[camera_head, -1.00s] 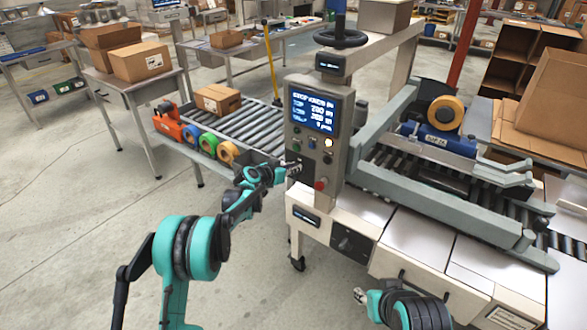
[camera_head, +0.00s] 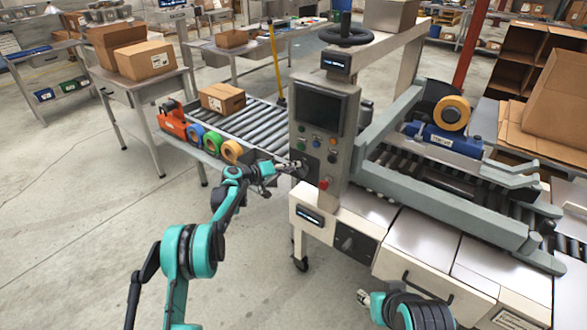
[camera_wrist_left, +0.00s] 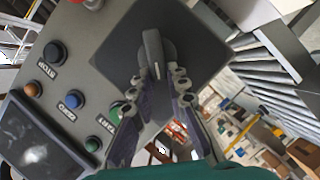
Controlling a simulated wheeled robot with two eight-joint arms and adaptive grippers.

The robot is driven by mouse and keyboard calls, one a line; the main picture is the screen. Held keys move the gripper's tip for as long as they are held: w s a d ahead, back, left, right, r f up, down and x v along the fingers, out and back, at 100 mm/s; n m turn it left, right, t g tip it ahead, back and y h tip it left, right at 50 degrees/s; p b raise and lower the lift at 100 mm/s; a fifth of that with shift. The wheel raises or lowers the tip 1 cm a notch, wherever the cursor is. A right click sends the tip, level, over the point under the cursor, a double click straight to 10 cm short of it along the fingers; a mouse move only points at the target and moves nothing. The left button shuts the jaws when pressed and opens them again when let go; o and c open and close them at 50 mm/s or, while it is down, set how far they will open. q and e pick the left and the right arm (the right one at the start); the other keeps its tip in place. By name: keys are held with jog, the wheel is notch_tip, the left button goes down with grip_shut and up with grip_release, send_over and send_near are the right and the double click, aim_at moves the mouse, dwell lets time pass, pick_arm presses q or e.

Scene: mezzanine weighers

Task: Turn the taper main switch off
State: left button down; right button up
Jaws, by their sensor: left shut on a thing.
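The taper's control box (camera_head: 318,125) stands upright on the machine, and its screen (camera_head: 318,108) is dark. My left gripper (camera_head: 291,167) is at the left side of this box, below the screen. In the left wrist view its fingertips (camera_wrist_left: 160,84) are shut on the grey switch handle (camera_wrist_left: 152,48), which sits on a square dark plate (camera_wrist_left: 195,40). The fingers partly hide the handle. My right gripper (camera_head: 364,297) is low in the head view, clear of the machine's front, too small to tell open or shut.
A red button (camera_head: 324,183) and several coloured buttons are on the box face near my left gripper. A roller conveyor (camera_head: 260,122) with a carton (camera_head: 222,98) and tape rolls (camera_head: 212,142) lies behind. The floor at the left is clear.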

pick_arm(q)
jog(key=shift+w+a+f+n+t+h+b, duration=0.15)
jog(key=shift+f+n+h+b, duration=0.25)
jog(key=shift+n, duration=0.6)
jog(key=shift+f+n+t+h+b, duration=0.1)
jog(key=shift+f+n+h+b, duration=0.3)
jog(key=shift+n, duration=0.6)
jog(key=shift+w+a+f+n+t+h+b, duration=0.1)
jog(key=shift+f+n+t+h+b, duration=0.1)
jog(key=shift+n+h+b, duration=0.6)
jog(key=shift+n+y, duration=0.3)
jog(key=c, duration=1.5)
grip_release()
jog(key=v, duration=1.2)
